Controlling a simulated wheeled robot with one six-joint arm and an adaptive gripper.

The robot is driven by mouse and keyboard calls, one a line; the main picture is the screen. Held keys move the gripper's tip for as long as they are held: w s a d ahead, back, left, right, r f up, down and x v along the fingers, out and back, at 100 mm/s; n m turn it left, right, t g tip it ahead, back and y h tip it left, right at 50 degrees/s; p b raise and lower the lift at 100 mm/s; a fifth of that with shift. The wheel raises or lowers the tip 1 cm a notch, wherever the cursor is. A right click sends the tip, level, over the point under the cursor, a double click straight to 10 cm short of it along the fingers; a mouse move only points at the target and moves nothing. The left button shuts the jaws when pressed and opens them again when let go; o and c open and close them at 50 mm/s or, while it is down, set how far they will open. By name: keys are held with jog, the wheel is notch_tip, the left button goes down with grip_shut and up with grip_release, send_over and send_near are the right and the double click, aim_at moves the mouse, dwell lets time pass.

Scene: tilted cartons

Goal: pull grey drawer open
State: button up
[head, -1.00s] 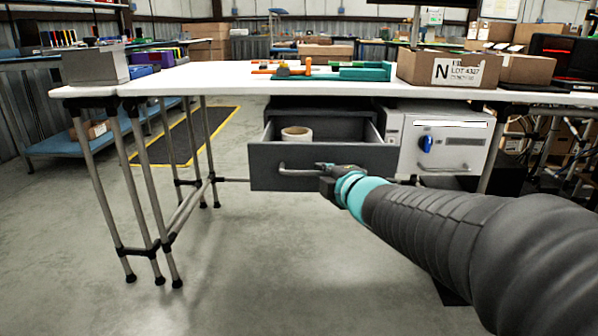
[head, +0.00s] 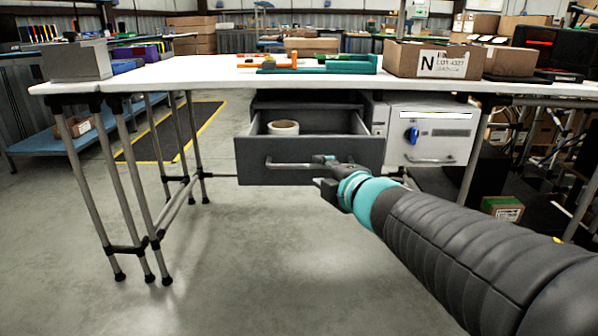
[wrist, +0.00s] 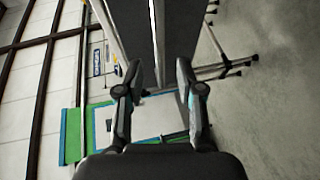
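The grey drawer (head: 290,148) under the table stands pulled out, its inside showing from above. A bar handle (head: 285,165) runs across its front. A roll of tape (head: 283,127) lies inside it. My gripper (head: 322,173) is at the right end of the handle, in front of the drawer face. In the wrist view, its fingers (wrist: 158,72) are spread apart with a clear gap. The dark drawer front (wrist: 125,20) and a pale handle bar (wrist: 153,20) show beyond the fingertips. Whether the bar lies between the fingers is hard to tell.
A white cabinet (head: 440,128) with a blue knob is right of the drawer. The white tabletop (head: 190,75) above carries a grey box (head: 77,62), teal and orange parts, and a carton (head: 430,60). Table legs stand at left. The floor (head: 270,250) in front is clear.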

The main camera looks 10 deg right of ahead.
jog(key=v, duration=0.6)
jog(key=shift+s, duration=0.3)
jog(key=s+d+f+m+g+h, duration=0.2)
jog(key=d+m+h, duration=0.2)
jog(key=d+m, duration=0.2)
jog(key=s+d+f+m+g+h, duration=0.1)
jog(key=d+f+m+h, duration=0.1)
jog(key=d+m+h, duration=0.4)
jog(key=s+a+f+m+g+y+p, duration=0.1)
jog(key=s+f+m+g+y+p, duration=0.1)
jog(key=s+f+m+g+p, duration=0.4)
jog(key=s+a+r+m+y+p, duration=0.1)
jog(key=s+a+r+y+p, duration=0.2)
jog(key=s+a, duration=0.4)
jog(key=a+r+y, duration=0.1)
jog(key=a, duration=0.3)
jog(key=shift+s+m+g, duration=0.35)
jog(key=shift+m+g, duration=0.05)
jog(key=shift+o, duration=0.4)
